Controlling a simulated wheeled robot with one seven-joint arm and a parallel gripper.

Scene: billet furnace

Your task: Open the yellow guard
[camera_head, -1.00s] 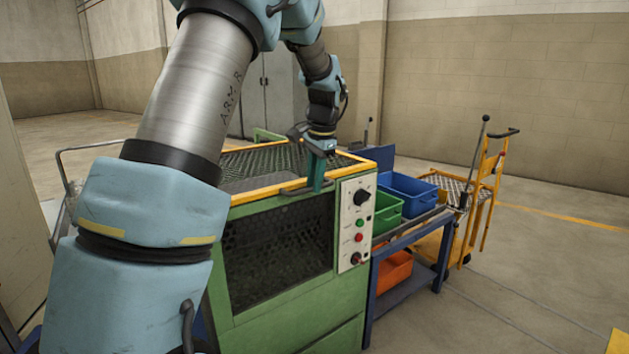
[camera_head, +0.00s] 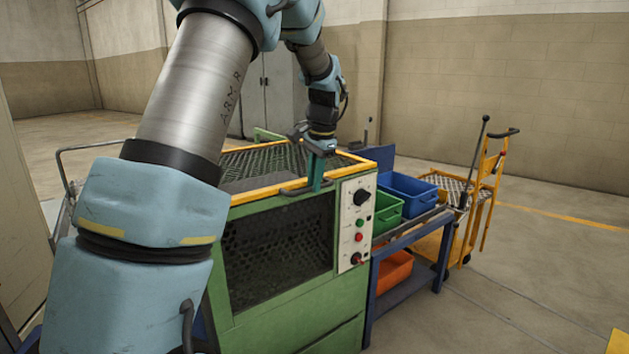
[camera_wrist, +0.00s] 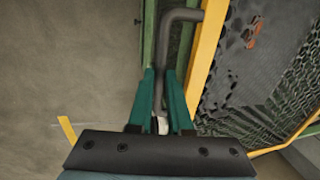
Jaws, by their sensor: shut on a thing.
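The yellow guard (camera_head: 257,193) is a yellow-edged frame with dark mesh on top of the green furnace (camera_head: 290,318). It lies flat over the top. A dark bar handle (camera_head: 294,191) sticks out from its front edge. My gripper (camera_head: 315,186) points down at the right part of this handle, with its teal fingers shut on it. In the wrist view, the handle (camera_wrist: 166,55) runs down between the two fingers of my gripper (camera_wrist: 165,100). The guard's yellow edge (camera_wrist: 205,60) runs beside it. An orange-brown thing (camera_wrist: 255,32) shows below the mesh. My arm covers the guard's left end in the head view.
A control panel (camera_head: 355,225) with knobs and buttons is on the furnace's right front. A blue table (camera_head: 410,232) at the right holds a green bin (camera_head: 386,212) and a blue bin (camera_head: 408,194). A yellow cart (camera_head: 488,190) stands farther right.

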